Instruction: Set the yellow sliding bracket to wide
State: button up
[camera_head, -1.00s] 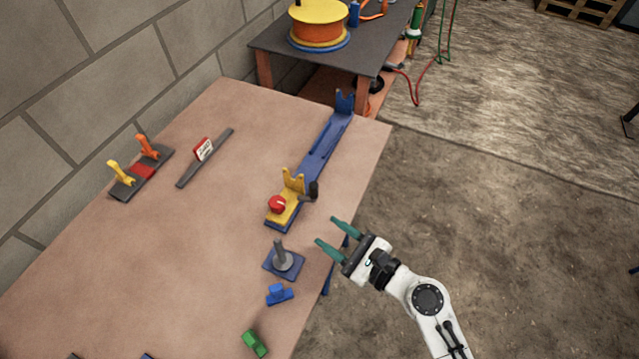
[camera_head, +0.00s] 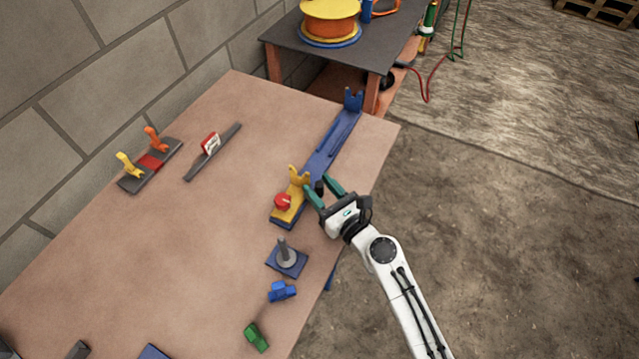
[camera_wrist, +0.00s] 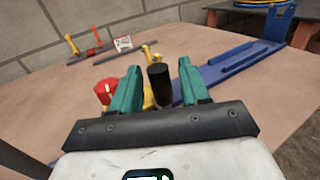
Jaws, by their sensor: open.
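The yellow sliding bracket (camera_head: 292,207) sits at the near end of a long blue rail (camera_head: 330,146) on the table. It has a red knob (camera_head: 283,202) on top, a forked upright and a black handle (camera_head: 319,186) on its right side. A blue forked post (camera_head: 353,99) stands at the rail's far end. My gripper (camera_head: 320,190) is open at the bracket's right side, its green fingers either side of the black handle. In the wrist view the black handle (camera_wrist: 159,85) stands between the two fingers, with a gap visible on each side. Most of the bracket is hidden there.
A grey post on a blue base (camera_head: 287,258), a blue block (camera_head: 281,291) and a green block (camera_head: 256,337) stand nearer. A rack with yellow and orange levers (camera_head: 150,166) and a sign on a grey bar (camera_head: 212,152) lie left. The table's right edge is close to my arm.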

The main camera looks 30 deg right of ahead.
jog(key=shift+w+a, duration=0.1)
jog(key=shift+w, duration=0.25)
jog(key=shift+c, duration=0.3)
grip_shut()
